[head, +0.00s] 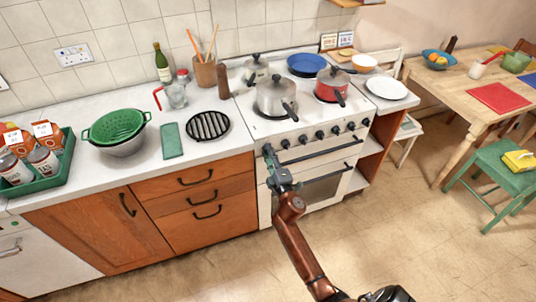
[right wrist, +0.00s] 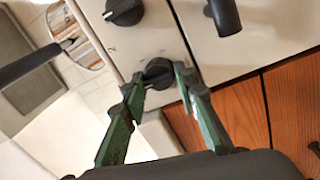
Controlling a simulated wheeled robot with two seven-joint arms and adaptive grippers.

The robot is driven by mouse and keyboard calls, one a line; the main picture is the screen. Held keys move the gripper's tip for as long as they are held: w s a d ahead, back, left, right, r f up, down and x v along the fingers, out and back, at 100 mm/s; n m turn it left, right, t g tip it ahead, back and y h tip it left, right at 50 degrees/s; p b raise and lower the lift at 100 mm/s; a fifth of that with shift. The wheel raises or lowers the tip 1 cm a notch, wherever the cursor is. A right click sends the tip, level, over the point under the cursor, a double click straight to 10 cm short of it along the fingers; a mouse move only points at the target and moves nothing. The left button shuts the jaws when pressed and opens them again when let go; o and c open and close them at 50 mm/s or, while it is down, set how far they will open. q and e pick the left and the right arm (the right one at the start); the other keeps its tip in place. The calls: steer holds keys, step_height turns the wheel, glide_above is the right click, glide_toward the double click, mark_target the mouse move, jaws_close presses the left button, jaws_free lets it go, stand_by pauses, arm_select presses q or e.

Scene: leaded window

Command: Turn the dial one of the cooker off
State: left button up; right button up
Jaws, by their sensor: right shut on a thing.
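The cooker (head: 308,160) is cream, with a row of black dials along its front panel. My right gripper (head: 268,152) is at the left end of that row in the head view. In the right wrist view my right gripper (right wrist: 160,80) has its green fingers on either side of a black dial (right wrist: 158,72), the end one beside the wooden cabinet, and is shut on it. The gripper largely hides this dial in the head view. The neighbouring dial (right wrist: 124,11) is free. I cannot read the held dial's setting. My left gripper is not in view.
A steel pot (head: 277,98) and a red pan (head: 331,86) stand on the hob, their handles reaching towards the front. The oven handle (head: 318,152) runs below the dials. Wooden drawers (head: 203,200) are to the left. The floor in front is clear.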

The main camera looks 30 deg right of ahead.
steer(key=shift+a+f, duration=0.1)
steer(key=shift+f, duration=0.1)
steer(key=o, duration=1)
steer(key=shift+o, duration=0.7)
steer(key=shift+r, duration=0.1)
steer(key=v, duration=1.2)
